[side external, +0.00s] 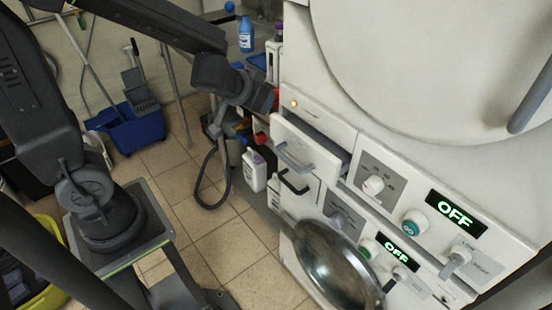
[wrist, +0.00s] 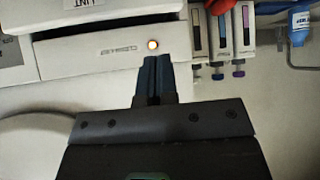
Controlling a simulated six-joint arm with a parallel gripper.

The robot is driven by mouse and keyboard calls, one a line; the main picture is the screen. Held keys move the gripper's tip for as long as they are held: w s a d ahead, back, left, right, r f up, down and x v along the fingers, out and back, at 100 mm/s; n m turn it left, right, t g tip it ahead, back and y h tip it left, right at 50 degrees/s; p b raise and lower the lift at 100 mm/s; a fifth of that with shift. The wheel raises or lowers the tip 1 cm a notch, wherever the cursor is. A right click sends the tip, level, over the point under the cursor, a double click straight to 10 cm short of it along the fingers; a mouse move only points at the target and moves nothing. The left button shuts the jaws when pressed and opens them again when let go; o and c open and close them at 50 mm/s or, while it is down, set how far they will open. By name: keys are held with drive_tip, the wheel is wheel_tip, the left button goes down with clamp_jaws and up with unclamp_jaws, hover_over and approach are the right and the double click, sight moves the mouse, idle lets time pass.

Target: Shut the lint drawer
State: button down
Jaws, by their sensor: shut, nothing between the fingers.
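The lint drawer (side external: 305,145) stands pulled out of the white machine's front in the side external view. Its grey bar handle (side external: 293,160) is on its front. In the wrist view, part of the drawer (wrist: 100,14) with a LINT label shows at the top edge; the rest is cut off. My gripper (wrist: 158,62) is shut and empty, its fingertips by the orange light on the panel next to the drawer. In the side external view my gripper (side external: 270,98) is near the machine's left edge, above and left of the drawer, its fingertips hard to make out.
The machine's panel (side external: 320,122) with the small light lies just above the drawer. A round metal door (side external: 338,265) hangs open below. Bottles and a hose (side external: 225,185) are left of the machine. A blue bucket (side external: 135,125) stands on the tiled floor, which is partly clear.

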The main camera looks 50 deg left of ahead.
sight(300, 158)
drive_tip(key=s+d+f+m+g+h, duration=0.1)
drive_tip(key=s+f+m+g+h, duration=0.15)
drive_tip(key=s+m, duration=0.45)
drive_tip(key=s+d+f+m+g+h, duration=0.1)
drive_tip(key=s+d+f+m+h, duration=0.2)
drive_tip(key=m, duration=0.9)
drive_tip(key=w+d+f+h, duration=0.1)
drive_tip(key=w+d+f, duration=0.1)
drive_tip(key=w+f, duration=0.5)
drive_tip(key=shift+w+d, duration=0.3)
drive_tip(key=shift+w, duration=0.25)
drive_tip(key=shift+t, duration=0.25)
drive_tip(key=shift+w, duration=0.1)
drive_tip(key=shift+w+r, duration=0.1)
drive_tip(key=shift+w, duration=2.35)
